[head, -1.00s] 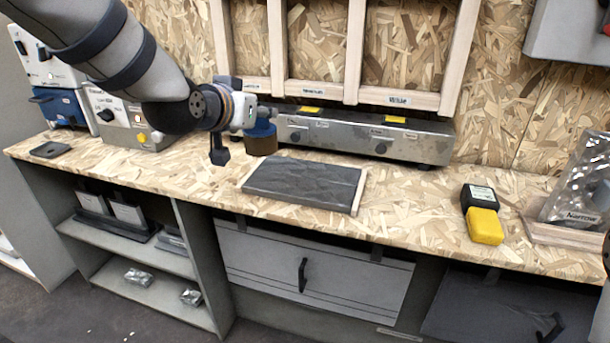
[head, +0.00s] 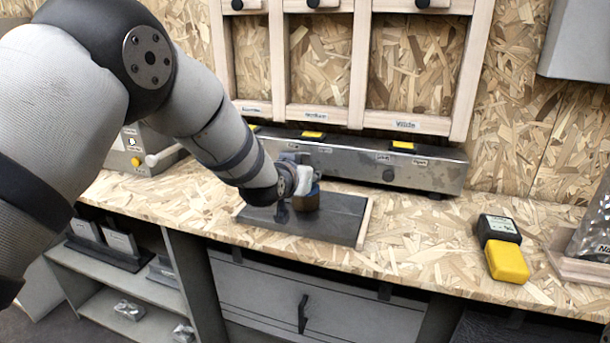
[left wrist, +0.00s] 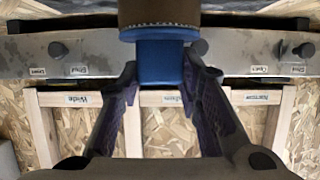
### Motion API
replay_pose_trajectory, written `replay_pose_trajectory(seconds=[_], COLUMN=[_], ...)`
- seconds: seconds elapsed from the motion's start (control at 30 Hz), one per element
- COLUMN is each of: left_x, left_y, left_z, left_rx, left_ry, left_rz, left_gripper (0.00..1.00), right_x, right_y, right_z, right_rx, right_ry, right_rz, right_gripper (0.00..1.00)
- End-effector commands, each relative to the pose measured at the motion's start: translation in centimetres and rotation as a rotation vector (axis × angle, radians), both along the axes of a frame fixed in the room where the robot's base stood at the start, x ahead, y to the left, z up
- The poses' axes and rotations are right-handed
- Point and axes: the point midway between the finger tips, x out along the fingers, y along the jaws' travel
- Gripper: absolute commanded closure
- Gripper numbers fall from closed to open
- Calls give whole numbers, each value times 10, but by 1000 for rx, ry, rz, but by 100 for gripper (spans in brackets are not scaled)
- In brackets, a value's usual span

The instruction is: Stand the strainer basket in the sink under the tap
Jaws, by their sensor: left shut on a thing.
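No strainer basket, sink or tap can be made out in these views. My left gripper (head: 292,191) is shut on a brown, round piece with a blue grip (head: 306,201). In the left wrist view the gripper's fingers (left wrist: 160,90) sit either side of the blue grip (left wrist: 160,62), with the brown part (left wrist: 160,12) beyond it. The piece is over a dark slab (head: 335,222) with a light wooden strip along its right side. I cannot tell whether the piece touches the slab. My right gripper is out of view.
A black and yellow device (head: 507,262) lies to the right, near a wooden tray (head: 580,265). The bench between slab and device (head: 420,225) is clear.

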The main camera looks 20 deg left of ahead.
Motion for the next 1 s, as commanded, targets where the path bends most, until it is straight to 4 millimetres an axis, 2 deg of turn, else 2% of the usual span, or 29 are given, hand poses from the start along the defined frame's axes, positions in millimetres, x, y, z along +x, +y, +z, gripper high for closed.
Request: replay_pose_trajectory(seconds=[0.2, 0.23, 0.3, 0.57, 0.67, 0.77, 1.0], left_x=[0, 0, 0, 0, -1, -18, -77], left_y=[0, 0, 0, 0, 0, 1, 2], left_z=[-3, -3, -2, -2, 4, 15, 44], left_rx=[0, 0, 0, 0, 0, 0, 1], left_ry=[-1, -1, -1, -1, -3, -6, -13], left_rz=[0, 0, 0, 0, 0, 0, 0], left_gripper=[100, 61, 48, 48, 48, 48, 48], right_x=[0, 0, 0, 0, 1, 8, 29], right_y=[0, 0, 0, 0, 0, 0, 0], right_z=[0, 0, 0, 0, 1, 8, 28], right_rx=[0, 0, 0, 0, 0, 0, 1], right_ry=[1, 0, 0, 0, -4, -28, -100], right_rz=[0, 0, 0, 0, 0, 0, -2], right_gripper=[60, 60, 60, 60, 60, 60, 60])
